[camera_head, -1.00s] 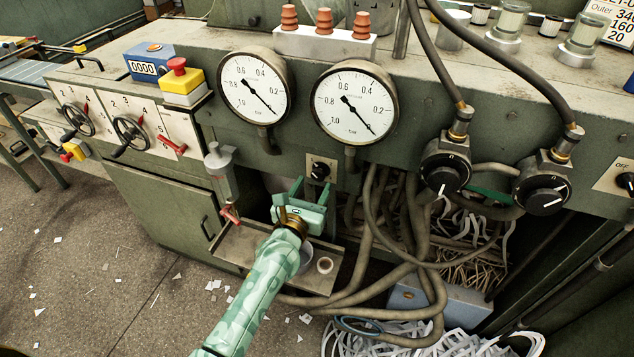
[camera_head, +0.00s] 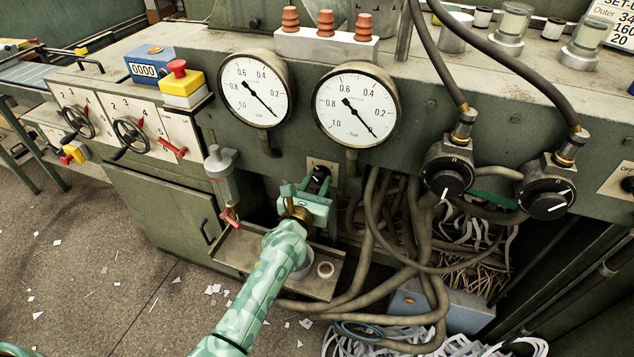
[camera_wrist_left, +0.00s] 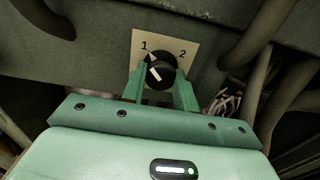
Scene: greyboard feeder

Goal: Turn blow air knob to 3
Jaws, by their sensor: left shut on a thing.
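A small black knob (camera_head: 321,173) sits on a pale plate (camera_head: 312,163) on the machine front below the right gauge. In the left wrist view the knob (camera_wrist_left: 160,72) has a white mark, and its plate (camera_wrist_left: 190,40) shows a 1 at upper left and a 2 at upper right. The white tip points toward the 1. My left gripper (camera_head: 313,190) has its fingers on either side of this knob and is shut on it. The lower part of the plate is hidden by the gripper. I cannot read a blow air label. My right gripper is not in view.
Two pressure gauges (camera_head: 357,106) hang above. Larger black dials (camera_head: 448,177) with hoses are at right. A tray (camera_head: 235,251) lies below, and thick hoses (camera_head: 385,235) hang at right.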

